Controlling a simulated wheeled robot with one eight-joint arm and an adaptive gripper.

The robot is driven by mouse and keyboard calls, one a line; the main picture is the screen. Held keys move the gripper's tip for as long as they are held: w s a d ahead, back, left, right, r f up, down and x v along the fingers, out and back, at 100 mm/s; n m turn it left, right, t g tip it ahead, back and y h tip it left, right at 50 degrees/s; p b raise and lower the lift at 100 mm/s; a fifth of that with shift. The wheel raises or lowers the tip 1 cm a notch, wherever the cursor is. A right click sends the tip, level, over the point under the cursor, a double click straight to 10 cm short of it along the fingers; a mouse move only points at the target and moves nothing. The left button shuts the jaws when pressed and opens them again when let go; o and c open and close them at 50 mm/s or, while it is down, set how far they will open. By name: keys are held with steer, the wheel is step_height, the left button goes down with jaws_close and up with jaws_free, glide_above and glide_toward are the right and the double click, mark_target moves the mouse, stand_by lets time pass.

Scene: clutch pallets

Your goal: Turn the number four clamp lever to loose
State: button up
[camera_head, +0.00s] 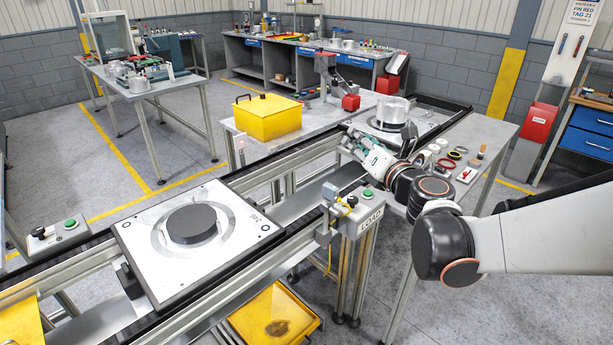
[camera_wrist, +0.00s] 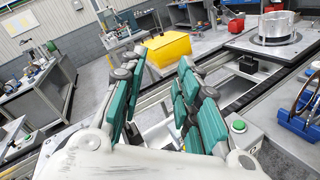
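My gripper (camera_head: 350,144) is over the conveyor rail, near the far pallet, in the head view. Its two green fingers are apart with nothing between them in the wrist view (camera_wrist: 163,64). The far pallet (camera_head: 428,119) carries a silver ring-shaped housing (camera_head: 392,111); this housing also shows at the top right of the wrist view (camera_wrist: 276,26). The near pallet (camera_head: 145,238) carries a black disc (camera_head: 191,222). I cannot make out a numbered clamp lever in either view. My gripper and arm hide part of the far pallet's near side.
A yellow box (camera_head: 267,117) stands on the table behind the rail. A LOAD button post (camera_head: 356,214) stands in front of the rail. Rings and small tools lie right of my gripper. A blue tool holder (camera_wrist: 303,120) is at the right of the wrist view.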

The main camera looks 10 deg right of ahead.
steer(key=s+d+f+n+g+y+b, duration=0.1)
steer(key=s+d+f+n+g+b, duration=0.2)
steer(key=f, duration=0.8)
steer(key=s+d+f+n+g+y, duration=0.1)
steer(key=s+f+n+g+y, duration=0.15)
steer(key=f+n, duration=0.65)
steer(key=w+a+f+m+b, duration=0.1)
steer(key=w+f, duration=0.1)
steer(key=w, duration=0.1)
steer(key=w+a+f+m+b, duration=0.1)
steer(key=w+a+f, duration=0.1)
steer(key=w+f, duration=0.1)
steer(key=w+a+f+m+h+b, duration=0.1)
steer(key=w+a+f+b, duration=0.1)
steer(key=w, duration=0.3)
steer(key=shift+a+f, duration=0.15)
steer(key=shift+f, duration=0.2)
jaws_close()
